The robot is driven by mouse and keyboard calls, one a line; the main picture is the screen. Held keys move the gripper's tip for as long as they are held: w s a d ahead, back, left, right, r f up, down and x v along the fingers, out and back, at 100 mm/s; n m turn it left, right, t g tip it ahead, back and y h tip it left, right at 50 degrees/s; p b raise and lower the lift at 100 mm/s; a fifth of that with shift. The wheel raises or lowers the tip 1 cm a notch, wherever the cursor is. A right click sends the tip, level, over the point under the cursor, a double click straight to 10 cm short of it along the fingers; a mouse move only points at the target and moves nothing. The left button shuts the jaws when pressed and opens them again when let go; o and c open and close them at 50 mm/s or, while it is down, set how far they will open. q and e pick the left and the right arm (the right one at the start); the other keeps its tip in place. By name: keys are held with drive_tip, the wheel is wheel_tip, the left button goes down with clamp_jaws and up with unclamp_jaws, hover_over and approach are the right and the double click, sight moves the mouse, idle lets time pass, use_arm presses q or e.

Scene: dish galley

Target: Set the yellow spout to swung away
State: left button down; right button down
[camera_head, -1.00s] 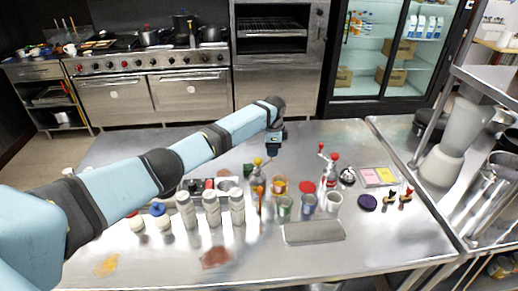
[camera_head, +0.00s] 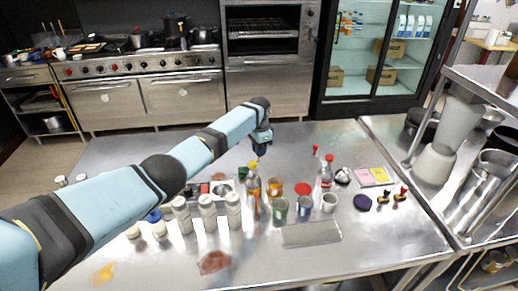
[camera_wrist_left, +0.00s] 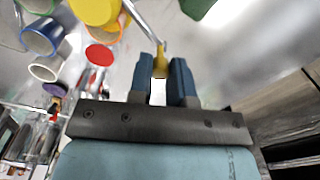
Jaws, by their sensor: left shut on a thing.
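The yellow spout shows in the left wrist view as a yellow tip (camera_wrist_left: 160,66) on a thin metal tube, which runs up left toward a large yellow cap (camera_wrist_left: 95,9). My left gripper (camera_wrist_left: 161,82) is shut on the yellow tip, one blue finger on each side. In the head view my left gripper (camera_head: 261,151) is just above the clear bottle (camera_head: 253,188) with the yellow top, behind the row of cups. The spout itself is too small there to tell its direction. My right gripper is not in view.
A clear bottle with a red spout (camera_head: 325,180) stands to the right. Several cups, including an orange one (camera_head: 275,188), and white-capped shakers (camera_head: 207,209) crowd the front. A metal tray (camera_head: 311,234) lies before them. The table behind the bottles is mostly clear.

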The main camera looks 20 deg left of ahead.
use_arm(q)
drive_tip(key=c, duration=1.1)
unclamp_jaws()
drive_tip(key=shift+o, duration=0.2)
drive_tip(key=shift+r, duration=0.3)
wheel_tip(320, 180, up, 13)
drive_tip(key=b, duration=0.1)
drive_tip(key=shift+b, duration=0.3)
drive_tip(key=shift+a, duration=0.1)
